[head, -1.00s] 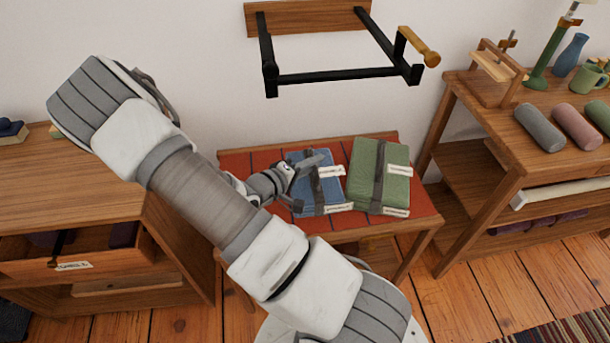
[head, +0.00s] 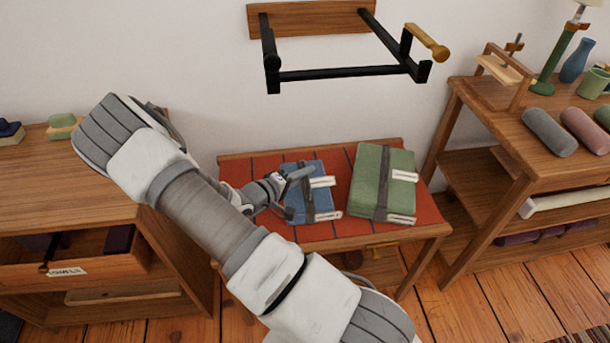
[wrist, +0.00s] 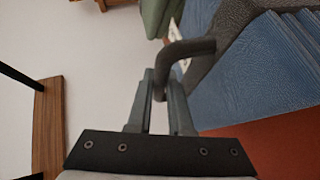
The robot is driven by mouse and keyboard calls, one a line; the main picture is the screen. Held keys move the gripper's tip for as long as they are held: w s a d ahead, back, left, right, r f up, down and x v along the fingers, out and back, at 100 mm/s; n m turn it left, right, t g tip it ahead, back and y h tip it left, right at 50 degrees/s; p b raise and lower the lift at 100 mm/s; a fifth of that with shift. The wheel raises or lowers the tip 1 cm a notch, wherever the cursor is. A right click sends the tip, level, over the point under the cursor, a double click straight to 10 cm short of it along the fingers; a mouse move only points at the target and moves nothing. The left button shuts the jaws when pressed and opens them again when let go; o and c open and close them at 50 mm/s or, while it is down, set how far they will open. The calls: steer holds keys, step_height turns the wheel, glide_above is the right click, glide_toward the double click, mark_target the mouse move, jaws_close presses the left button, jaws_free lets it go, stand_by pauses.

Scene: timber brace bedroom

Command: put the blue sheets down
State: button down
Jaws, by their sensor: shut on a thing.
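The blue sheets (head: 322,198) are a folded bundle with a dark grey strap and white tags, at the middle of a red striped cloth (head: 250,170) on a small wooden table. My gripper (head: 286,188) is at the bundle's left side. In the wrist view my gripper's fingers (wrist: 158,92) are shut on the grey loop handle of the strap, with the blue cloth (wrist: 255,85) beyond to the right. The bundle is level, at or just above the red cloth; I cannot tell whether it touches. My gripper hides its left part.
Green sheets (head: 399,199) with a similar strap lie close on the right. A black wall rail (head: 340,74) hangs above. A cabinet with an open drawer (head: 110,265) stands left, a shelf table (head: 497,140) right. Red cloth is bare at the left.

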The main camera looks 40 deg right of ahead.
steer(key=c, duration=0.8)
jaws_free()
steer(key=shift+f, duration=0.1)
steer(key=shift+c, duration=0.2)
